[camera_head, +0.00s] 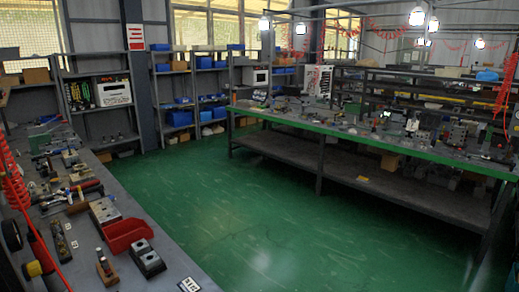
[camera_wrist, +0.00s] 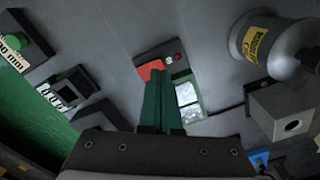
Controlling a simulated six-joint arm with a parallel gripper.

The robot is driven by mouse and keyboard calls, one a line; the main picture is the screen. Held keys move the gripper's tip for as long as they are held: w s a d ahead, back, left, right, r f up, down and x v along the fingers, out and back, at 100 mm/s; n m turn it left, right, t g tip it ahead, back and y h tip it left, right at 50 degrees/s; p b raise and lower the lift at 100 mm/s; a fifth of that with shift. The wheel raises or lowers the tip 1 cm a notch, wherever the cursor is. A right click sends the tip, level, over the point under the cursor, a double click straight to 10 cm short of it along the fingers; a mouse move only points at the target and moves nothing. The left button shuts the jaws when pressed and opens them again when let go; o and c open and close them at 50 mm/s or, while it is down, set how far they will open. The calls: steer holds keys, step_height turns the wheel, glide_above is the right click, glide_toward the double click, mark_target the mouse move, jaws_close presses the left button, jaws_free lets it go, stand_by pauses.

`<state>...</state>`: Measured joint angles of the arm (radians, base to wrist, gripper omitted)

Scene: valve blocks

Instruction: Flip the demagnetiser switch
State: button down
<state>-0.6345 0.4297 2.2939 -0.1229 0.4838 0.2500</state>
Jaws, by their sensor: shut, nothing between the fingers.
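My gripper (camera_wrist: 163,84) has green fingers that are shut together and empty. The tips overlap the near side of the box in the picture; I cannot tell whether they touch it. The fingers hide part of the box. I cannot make out my gripper or this box in the head view.
In the wrist view, a metal cylinder with a yellow label (camera_wrist: 258,44) and a grey block with a hole (camera_wrist: 291,115) stand right. A dark square-holed block (camera_wrist: 75,87) lies left. The head view shows a cluttered grey bench (camera_head: 175,262), a red bin (camera_head: 127,234) and a green-edged bench (camera_head: 370,143).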

steer(key=shift+f, duration=1)
stand_by(0.3)
steer(key=shift+r, duration=3.55)
steer(key=s+d+r+m+y, duration=0.1)
steer(key=s+d+r+m, duration=0.7)
steer(key=d, duration=0.6)
step_height(320, 180, up, 4)
steer(key=s, duration=0.2)
steer(key=shift+s+f+m+y, duration=0.2)
steer(key=shift+s+m+y, duration=0.1)
steer(key=shift+s+y, duration=0.1)
